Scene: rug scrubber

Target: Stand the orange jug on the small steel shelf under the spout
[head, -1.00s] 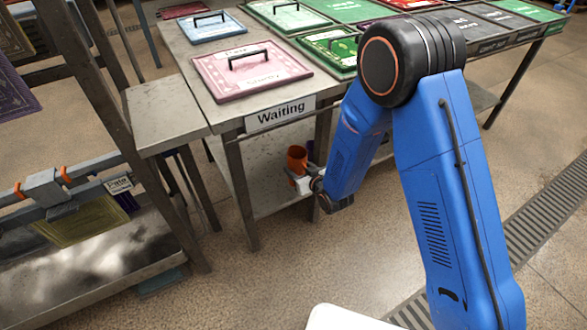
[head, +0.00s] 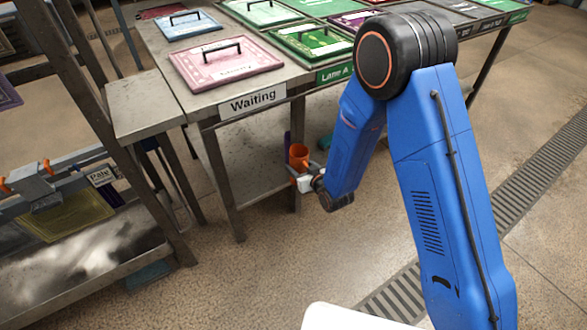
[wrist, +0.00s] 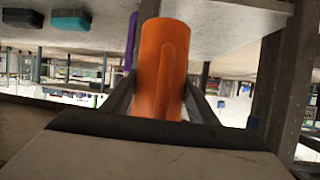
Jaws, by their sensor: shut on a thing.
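The orange jug (head: 299,156) is held in my gripper (head: 303,177), near the front corner of the table marked "Waiting". In the wrist view the jug (wrist: 164,65) fills the space between the two fingers, and my gripper (wrist: 160,100) is shut on it. In the head view the jug looks upright with its open top showing. The jug's lower part is hidden by the gripper in the head view. I cannot make out the small steel shelf or the spout with certainty in these frames.
The "Waiting" table (head: 200,107) carries a pink board (head: 225,65) and other handled boards; its leg (head: 221,185) and lower shelf are near the jug. A small side ledge (head: 145,105) adjoins it. A rack (head: 110,245) stands at left. Floor in front is open, with a drain grate (head: 530,190).

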